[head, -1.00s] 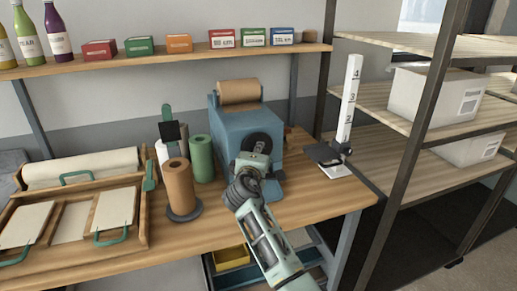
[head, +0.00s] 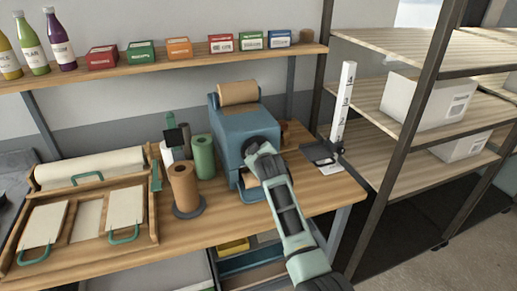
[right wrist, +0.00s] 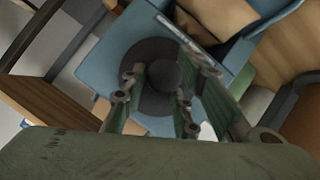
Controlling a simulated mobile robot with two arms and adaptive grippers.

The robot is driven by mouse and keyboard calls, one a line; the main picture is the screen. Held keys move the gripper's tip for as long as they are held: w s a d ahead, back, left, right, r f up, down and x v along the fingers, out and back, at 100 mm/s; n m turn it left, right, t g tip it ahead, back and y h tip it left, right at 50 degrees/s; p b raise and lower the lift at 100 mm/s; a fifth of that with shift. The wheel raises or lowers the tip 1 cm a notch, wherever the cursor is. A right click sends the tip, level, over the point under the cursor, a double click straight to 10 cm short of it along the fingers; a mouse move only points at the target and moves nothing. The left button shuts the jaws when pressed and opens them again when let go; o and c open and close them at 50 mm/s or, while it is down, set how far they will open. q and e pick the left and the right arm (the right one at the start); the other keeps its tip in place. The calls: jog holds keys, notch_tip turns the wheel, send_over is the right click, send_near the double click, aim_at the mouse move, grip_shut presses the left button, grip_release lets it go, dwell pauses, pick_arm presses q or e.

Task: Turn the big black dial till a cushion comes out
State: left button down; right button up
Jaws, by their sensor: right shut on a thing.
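The blue machine (head: 240,128) stands on the wooden bench with a brown paper roll (head: 238,93) on top. Its big black dial (head: 269,136) is on the front face, mostly covered by my right gripper (head: 256,152) in the head view. In the right wrist view the dial (right wrist: 150,52) faces me, and my right gripper (right wrist: 166,82) is shut on its round middle knob. A brown paper piece (head: 249,180) shows low at the machine's front, partly behind my arm; I take it for a cushion. It seems to show in the wrist view too (right wrist: 217,14). My left gripper is out of view.
A brown roll (head: 184,185) and a green roll (head: 203,157) stand left of the machine. A wooden tray (head: 152,222) with pads lies at the left. A white height gauge (head: 342,105) stands at the right, before a shelf rack (head: 405,125).

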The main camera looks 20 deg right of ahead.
jog(key=shift+w+d+r+m+y+p, duration=0.15)
jog(key=shift+d+r+m+y+p, duration=0.15)
jog(key=shift+d+r+m+p, duration=0.15)
dwell(0.4)
jog(key=o, duration=1)
jog(key=shift+d+f, duration=0.1)
jog(key=shift+f, duration=0.1)
jog(key=shift+s+a+f, duration=0.15)
jog(key=shift+s+a, duration=0.05)
jog(key=shift+a, duration=0.05)
jog(key=shift+s, duration=0.1)
jog(key=v, duration=1.1)
jog(key=shift+s+r, duration=0.3)
jog(key=shift+r, duration=0.05)
jog(key=shift+d, duration=0.1)
